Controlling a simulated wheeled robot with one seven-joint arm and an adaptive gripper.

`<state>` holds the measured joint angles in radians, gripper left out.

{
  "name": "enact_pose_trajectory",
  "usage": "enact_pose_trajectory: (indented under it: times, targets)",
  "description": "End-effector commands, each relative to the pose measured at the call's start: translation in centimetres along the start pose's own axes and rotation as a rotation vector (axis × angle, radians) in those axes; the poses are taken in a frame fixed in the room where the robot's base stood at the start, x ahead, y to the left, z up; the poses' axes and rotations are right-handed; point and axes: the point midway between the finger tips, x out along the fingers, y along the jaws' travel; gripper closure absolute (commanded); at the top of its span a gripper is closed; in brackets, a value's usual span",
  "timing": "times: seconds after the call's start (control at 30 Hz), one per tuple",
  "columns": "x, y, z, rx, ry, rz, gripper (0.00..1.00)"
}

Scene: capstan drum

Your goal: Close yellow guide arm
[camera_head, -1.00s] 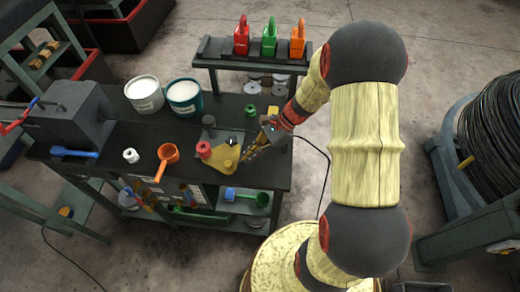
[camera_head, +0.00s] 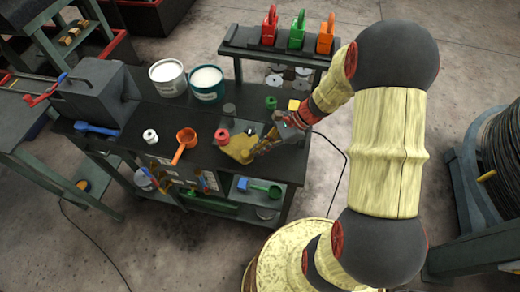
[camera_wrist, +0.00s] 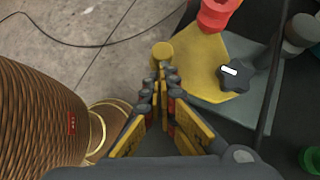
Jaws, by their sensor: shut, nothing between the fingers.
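The yellow guide arm (camera_head: 238,148) is a flat yellow plate on the dark bench. It carries a red roller (camera_head: 222,136) at its left end. In the wrist view the yellow plate (camera_wrist: 200,62) shows a round yellow knob (camera_wrist: 162,52) at its near left corner and a black star knob (camera_wrist: 234,74) on the right. A grey plate lies under it. My gripper (camera_head: 256,153) is at the plate's right side, and its fingers are shut and empty. In the wrist view the fingertips (camera_wrist: 163,70) are right by the yellow knob; I cannot tell if they touch it.
Two white-topped tubs (camera_head: 207,84) stand at the back of the bench. An orange ladle (camera_head: 184,141) and a white spool (camera_head: 150,136) lie to the left. A rack (camera_head: 245,44) with red, green and orange padlocks stands behind. A green cylinder (camera_head: 271,102) stands near my gripper.

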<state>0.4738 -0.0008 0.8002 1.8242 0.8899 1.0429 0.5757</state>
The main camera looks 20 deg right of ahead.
Motion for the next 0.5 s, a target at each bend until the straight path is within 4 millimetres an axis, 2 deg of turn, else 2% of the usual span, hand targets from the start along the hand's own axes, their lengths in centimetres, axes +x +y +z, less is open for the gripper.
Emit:
enact_pose_trajectory:
  times: [0.5]
  targets:
    - [0.10, 0.03, 0.15, 0.039, 0.000, -0.039, 1.00]
